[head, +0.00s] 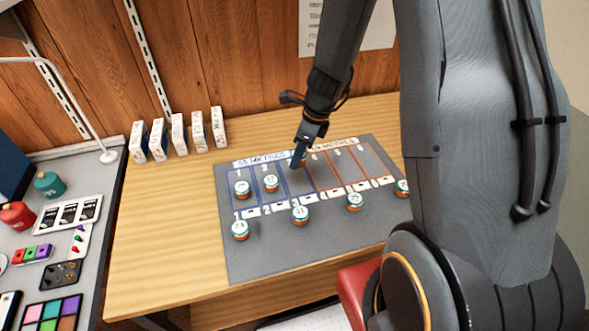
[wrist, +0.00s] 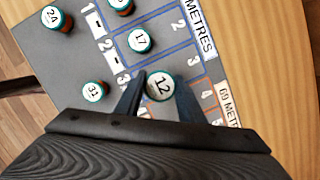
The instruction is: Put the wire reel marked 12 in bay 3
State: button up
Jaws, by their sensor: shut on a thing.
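The wire reel marked 12 (wrist: 160,86), with a white top, is between the two fingers of my gripper (wrist: 158,98) in the wrist view. My gripper (head: 299,159) is shut on it. In the head view the fingers partly hide the reel at the far end of the blue-outlined bays. Bay 3 (head: 294,184) is the right-hand blue bay on the grey mat (head: 265,262). The reel appears at or above bay 3; I cannot tell whether it touches the mat.
The reel marked 17 (wrist: 140,40) stands in bay 2, and another reel (head: 242,188) is in bay 1. Reels 24 (wrist: 53,17) and 31 (wrist: 95,92) stand in front of the bays, with others to the right. Several white boxes (head: 179,133) stand at the back left.

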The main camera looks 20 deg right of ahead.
aim_at(295, 182)
notch_tip(295, 182, down, 8)
jog(key=shift+f+b, duration=0.1)
jog(key=shift+b, duration=0.3)
jog(key=shift+f, duration=0.1)
jog(key=o, duration=1)
jog(key=v, duration=1.2)
jog(key=s+a+r+n+h, duration=0.1)
jog(key=s+r+n, duration=0.2)
jog(key=n, duration=0.5)
jog(key=s+a+r+n, duration=0.1)
jog(key=s+r+n, duration=0.2)
jog(key=s+n, duration=0.3)
jog(key=s+r+n+h, duration=0.1)
jog(key=s+r+n, duration=0.3)
jog(key=n, duration=0.6)
jog(key=shift+s+a+n+h, duration=0.25)
jog(key=shift+a+n+h, duration=0.05)
jog(key=shift+a, duration=0.1)
